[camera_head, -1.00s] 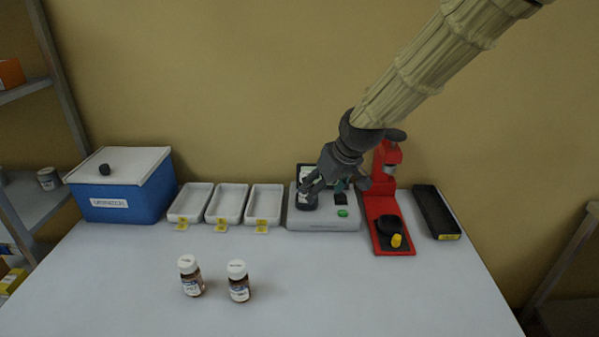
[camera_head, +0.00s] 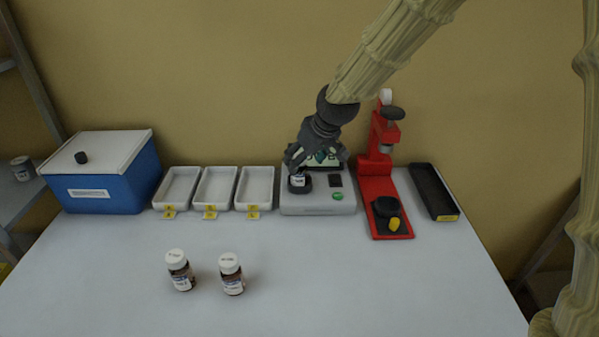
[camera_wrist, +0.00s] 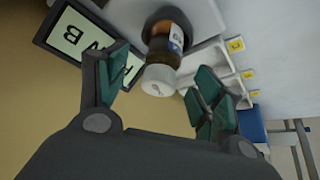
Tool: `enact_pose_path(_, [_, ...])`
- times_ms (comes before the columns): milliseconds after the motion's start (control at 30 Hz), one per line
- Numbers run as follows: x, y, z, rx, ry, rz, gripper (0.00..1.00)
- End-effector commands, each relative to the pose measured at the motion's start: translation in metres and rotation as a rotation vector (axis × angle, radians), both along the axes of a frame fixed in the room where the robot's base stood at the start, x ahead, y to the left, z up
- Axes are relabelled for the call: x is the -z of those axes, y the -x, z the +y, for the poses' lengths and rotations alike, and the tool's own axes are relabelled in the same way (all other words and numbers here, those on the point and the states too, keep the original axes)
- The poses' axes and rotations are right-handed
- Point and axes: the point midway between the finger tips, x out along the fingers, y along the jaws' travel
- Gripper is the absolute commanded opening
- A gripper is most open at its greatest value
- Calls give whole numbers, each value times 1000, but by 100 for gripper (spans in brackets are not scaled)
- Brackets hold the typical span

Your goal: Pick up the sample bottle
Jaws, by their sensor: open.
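A brown sample bottle with a white cap and label (camera_wrist: 167,42) stands in the round holder of the grey analyser (camera_head: 318,205). In the head view its label (camera_head: 298,181) shows below my gripper (camera_head: 308,168). My gripper is open. In the wrist view the white cap lies between the two spread fingers, with gaps on both sides. Two more brown bottles with white caps stand upright on the table, a left one (camera_head: 180,270) and a right one (camera_head: 231,273).
The analyser's screen (camera_wrist: 82,38) stands close to one finger. Several white trays (camera_head: 215,190) with yellow tags and a blue box (camera_head: 105,180) are to the left. A red stand (camera_head: 378,185) and a black tray (camera_head: 433,192) are to the right.

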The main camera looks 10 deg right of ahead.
Motion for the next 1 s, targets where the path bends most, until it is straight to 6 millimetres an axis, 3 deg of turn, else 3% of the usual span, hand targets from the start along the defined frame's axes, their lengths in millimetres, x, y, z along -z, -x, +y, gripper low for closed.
enact_pose_path(500, [41, -17, 9, 0, 0, 0, 67])
enact_pose_path(867, [47, -20, 11, -1, 0, 0, 67])
enact_pose_path(900, [47, -20, 10, -1, 0, 0, 65])
enact_pose_path(1000, [47, -20, 10, 0, 0, 0, 47])
